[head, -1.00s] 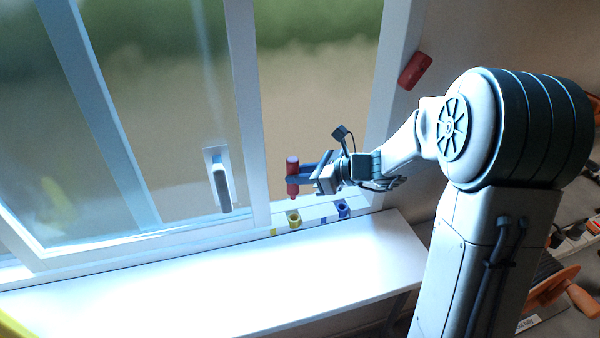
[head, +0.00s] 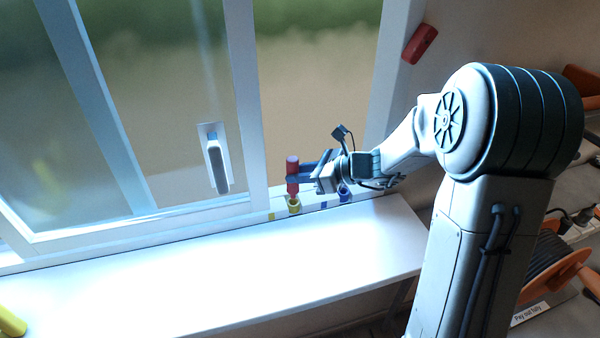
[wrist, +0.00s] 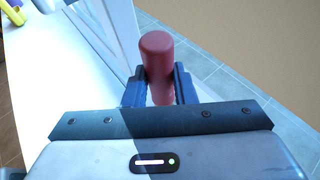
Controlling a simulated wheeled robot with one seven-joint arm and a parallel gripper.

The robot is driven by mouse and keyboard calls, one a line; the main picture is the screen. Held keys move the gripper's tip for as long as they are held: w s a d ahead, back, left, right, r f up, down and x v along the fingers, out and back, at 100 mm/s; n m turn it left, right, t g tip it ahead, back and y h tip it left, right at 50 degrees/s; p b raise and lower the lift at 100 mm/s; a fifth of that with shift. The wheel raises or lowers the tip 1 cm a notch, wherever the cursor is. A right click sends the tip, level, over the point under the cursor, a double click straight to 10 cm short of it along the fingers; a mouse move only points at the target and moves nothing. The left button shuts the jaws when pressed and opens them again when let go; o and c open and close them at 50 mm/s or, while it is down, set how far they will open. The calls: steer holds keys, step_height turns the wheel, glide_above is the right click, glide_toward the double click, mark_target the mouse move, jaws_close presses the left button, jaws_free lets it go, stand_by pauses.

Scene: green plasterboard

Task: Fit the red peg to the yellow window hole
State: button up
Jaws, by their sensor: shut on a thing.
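The red peg (head: 292,168) stands upright in my gripper (head: 296,180), at the window sill. In the wrist view the peg (wrist: 157,62) sits between the two dark fingers of my gripper (wrist: 159,88). The yellow window hole (head: 294,206) is a yellow-rimmed ring on the window frame, directly below the peg. The peg's lower end is at or just above the ring; I cannot tell whether it has entered. The ring is hidden in the wrist view.
A blue ring (head: 344,195) lies to the right, below my gripper. The window handle (head: 215,160) is to the left. A white sill board (head: 210,270) in front is mostly bare. A red object (head: 420,43) is on the right frame. A yellow object (head: 10,322) lies at lower left.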

steer(key=shift+f, duration=0.15)
steer(key=shift+f+b, duration=1.7)
steer(key=shift+f, duration=0.2)
steer(key=o, duration=1.1)
steer(key=shift+c, duration=0.2)
steer(key=shift+d, duration=0.1)
steer(key=b+v, duration=0.1)
steer(key=v, duration=1.2)
steer(key=shift+s+d, duration=0.15)
steer(key=shift+d, duration=0.15)
steer(key=shift+r, duration=0.1)
